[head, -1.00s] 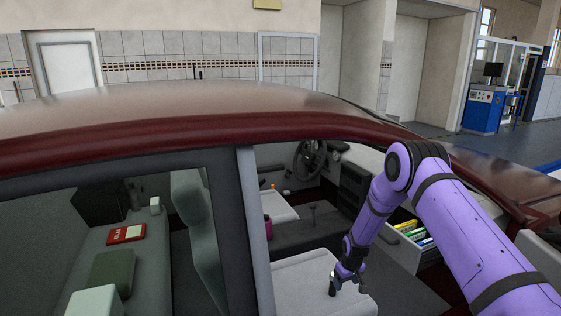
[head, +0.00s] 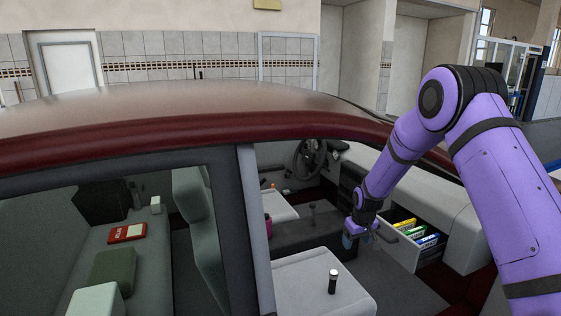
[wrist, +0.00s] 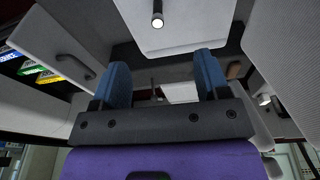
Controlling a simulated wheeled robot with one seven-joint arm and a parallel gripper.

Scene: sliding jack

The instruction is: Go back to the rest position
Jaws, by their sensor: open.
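My purple arm reaches through the car's side window opening. My gripper (head: 349,240) is inside the cabin, left of the open glove box drawer (head: 421,250). In the wrist view my gripper (wrist: 167,88) shows two blue fingers set wide apart with nothing between them. A small dark flashlight (head: 332,282) with a light top stands upright on the near front seat (head: 300,285), apart from the gripper. The flashlight (wrist: 157,14) also shows at the top of the wrist view.
The glove box holds several coloured boxes (head: 414,232). The car roof edge (head: 190,135) and door pillar (head: 255,235) border the opening. The steering wheel (head: 309,160) is at the back. A red atlas (head: 128,233) lies on the rear seat.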

